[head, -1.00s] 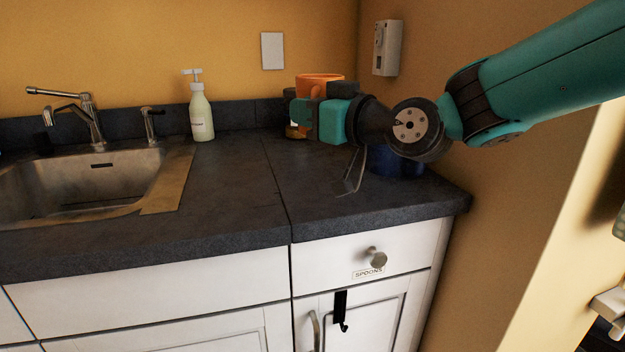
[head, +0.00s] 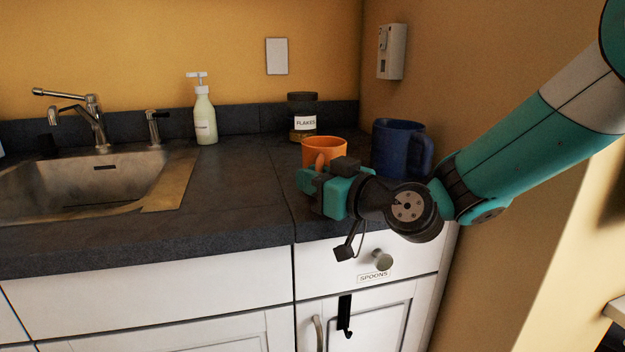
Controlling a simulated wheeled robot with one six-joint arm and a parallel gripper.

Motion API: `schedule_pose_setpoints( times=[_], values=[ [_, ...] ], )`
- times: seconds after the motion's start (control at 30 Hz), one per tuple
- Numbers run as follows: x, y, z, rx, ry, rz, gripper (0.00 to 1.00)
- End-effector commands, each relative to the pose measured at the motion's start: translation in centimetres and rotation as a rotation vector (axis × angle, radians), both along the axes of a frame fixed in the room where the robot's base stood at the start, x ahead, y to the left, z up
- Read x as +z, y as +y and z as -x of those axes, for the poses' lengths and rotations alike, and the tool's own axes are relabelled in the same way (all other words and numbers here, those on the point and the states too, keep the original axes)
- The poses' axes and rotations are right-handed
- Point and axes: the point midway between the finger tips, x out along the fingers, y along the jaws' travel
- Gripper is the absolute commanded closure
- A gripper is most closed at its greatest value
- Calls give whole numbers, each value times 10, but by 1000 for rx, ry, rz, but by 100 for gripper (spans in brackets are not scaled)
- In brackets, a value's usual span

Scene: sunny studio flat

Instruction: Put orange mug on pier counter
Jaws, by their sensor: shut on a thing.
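The orange mug (head: 328,147) is near the right end of the dark counter (head: 235,192), in the head view. My gripper (head: 318,172) is at the mug's near side and shut on it, around what looks like its handle. The mug looks upright. Its lower part is hidden behind the gripper, so I cannot tell whether its base touches the counter.
A blue mug (head: 395,148) stands just right of the orange mug, near my wrist. A jar labelled FLAKES (head: 303,117) stands behind. A soap bottle (head: 204,115) and a sink (head: 85,185) are to the left. The counter between sink and gripper is clear.

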Motion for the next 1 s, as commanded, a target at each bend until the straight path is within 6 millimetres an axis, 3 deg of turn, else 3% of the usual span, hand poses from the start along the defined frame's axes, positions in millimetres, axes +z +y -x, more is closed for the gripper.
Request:
schedule_pose_setpoints(
  times=[0.1, 0.13, 0.2, 0.23, 0.57, 1.0],
  values=[
    [-2, 0, 0, 0, -3, -1, 100],
    [-2, 0, 0, 0, -1, 1, 79],
    [-1, 0, 0, 0, -1, 1, 63],
    [-1, 0, 0, 0, -1, 1, 60],
    [2, 0, 0, 0, 0, 0, 60],
    [-3, -68, 55, -5, -1, -1, 60]
  ],
)
